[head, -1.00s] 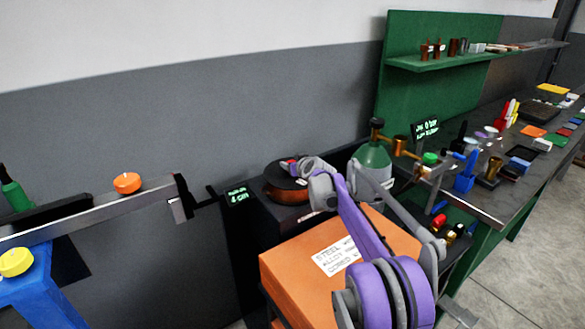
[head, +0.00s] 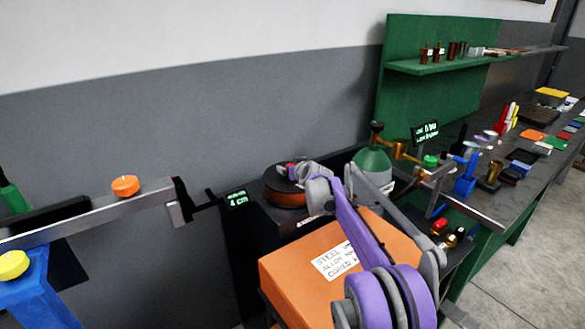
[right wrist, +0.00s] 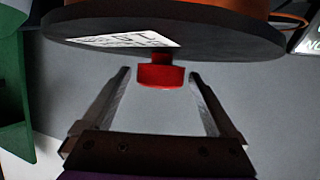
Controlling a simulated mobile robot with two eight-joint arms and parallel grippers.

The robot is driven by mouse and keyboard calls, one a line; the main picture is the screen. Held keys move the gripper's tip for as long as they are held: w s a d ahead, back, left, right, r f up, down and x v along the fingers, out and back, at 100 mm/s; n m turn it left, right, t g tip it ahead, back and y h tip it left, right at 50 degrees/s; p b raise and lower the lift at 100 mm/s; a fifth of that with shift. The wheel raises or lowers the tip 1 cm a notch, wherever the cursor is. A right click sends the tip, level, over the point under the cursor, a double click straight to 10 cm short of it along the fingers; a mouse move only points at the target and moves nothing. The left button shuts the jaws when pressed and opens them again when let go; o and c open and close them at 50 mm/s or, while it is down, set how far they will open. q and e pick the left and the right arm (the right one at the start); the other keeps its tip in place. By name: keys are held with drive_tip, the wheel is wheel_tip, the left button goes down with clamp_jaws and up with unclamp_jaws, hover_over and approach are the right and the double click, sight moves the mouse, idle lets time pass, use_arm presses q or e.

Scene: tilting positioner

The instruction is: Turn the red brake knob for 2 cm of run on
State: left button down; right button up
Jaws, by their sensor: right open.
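The red brake knob (right wrist: 160,76) sits at the middle of a dark round disc (right wrist: 240,38) with a white label. In the right wrist view it lies between the fingertips of my right gripper (right wrist: 159,82), which is open, with a gap on each side. In the head view, a bit of red (head: 291,164) shows on top of the copper-coloured spool (head: 284,193), partly hidden by my right wrist. A small green-lettered display (head: 237,198) beside the spool appears to read 4 cm. My left gripper is not in view.
An orange box (head: 300,265) with a white label stands in front of the spool, under my right arm. A green gas cylinder (head: 373,163) stands to the right. A metal rail with an orange knob (head: 125,186) runs at the left. A cluttered bench lies right.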

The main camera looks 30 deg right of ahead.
drive_tip(key=v, duration=1)
drive_tip(key=shift+s, duration=0.4)
drive_tip(key=s+a+f+n+g+y, duration=0.15)
drive_tip(key=s+a+f, duration=0.25)
drive_tip(key=s+a, duration=0.45)
drive_tip(key=s+a+f+n+g+y, duration=0.1)
drive_tip(key=s+a+f+g+y, duration=0.15)
drive_tip(key=s+a, duration=0.65)
drive_tip(key=s+a+f+g, duration=0.1)
drive_tip(key=s+a+f, duration=0.2)
drive_tip(key=s+f, duration=0.4)
drive_tip(key=s+a+f+g+h, duration=0.1)
drive_tip(key=s+a+f, duration=0.3)
drive_tip(key=s, duration=1)
wheel_tip(320, 180, down, 3)
drive_tip(key=shift+f+g, duration=0.1)
drive_tip(key=shift+g, duration=0.7)
